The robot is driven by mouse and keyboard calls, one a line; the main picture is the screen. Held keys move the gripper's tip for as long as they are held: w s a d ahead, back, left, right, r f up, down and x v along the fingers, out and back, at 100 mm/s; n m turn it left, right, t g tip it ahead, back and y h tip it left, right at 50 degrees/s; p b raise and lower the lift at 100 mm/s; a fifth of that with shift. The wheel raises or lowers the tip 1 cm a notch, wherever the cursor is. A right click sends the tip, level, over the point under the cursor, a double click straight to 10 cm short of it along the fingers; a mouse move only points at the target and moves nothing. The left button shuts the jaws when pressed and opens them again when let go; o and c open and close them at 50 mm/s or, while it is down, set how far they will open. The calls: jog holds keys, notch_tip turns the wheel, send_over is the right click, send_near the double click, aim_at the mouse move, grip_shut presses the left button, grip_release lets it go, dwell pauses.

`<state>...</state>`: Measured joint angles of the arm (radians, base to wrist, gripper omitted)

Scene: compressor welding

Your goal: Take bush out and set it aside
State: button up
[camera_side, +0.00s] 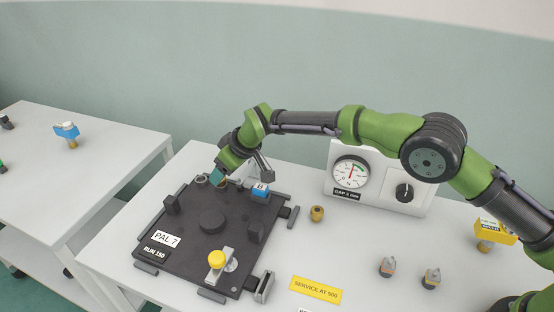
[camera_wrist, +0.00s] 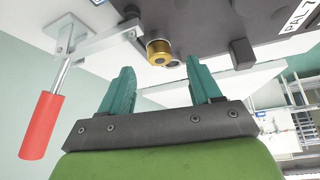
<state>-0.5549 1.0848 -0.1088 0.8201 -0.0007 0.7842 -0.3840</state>
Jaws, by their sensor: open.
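A brass bush (camera_wrist: 158,50) shows in the wrist view at the edge of the dark pallet plate (camera_wrist: 200,25), with a grey ring-shaped part beside it. In the side view the brass bush (camera_side: 223,183) is partly hidden by my gripper (camera_side: 215,177) at the plate's far corner. In the wrist view my gripper (camera_wrist: 160,78) is open, its two teal fingers empty. The bush appears between and beyond the fingertips, apart from them. I cannot tell the exact gap.
A clamp with a red handle (camera_wrist: 42,125) is close to my fingers. A blue block (camera_side: 260,190) and yellow part (camera_side: 217,260) are on the plate. Another brass piece (camera_side: 317,213) stands on the table (camera_side: 345,255). A gauge box (camera_side: 375,180) stands behind. Table room is free right of the plate.

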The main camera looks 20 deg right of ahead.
jog(key=shift+x, duration=1.7)
grip_shut()
jog(key=c, duration=0.8)
grip_release()
grip_shut()
jog(key=shift+r, duration=0.45)
jog(key=shift+r, duration=1.85)
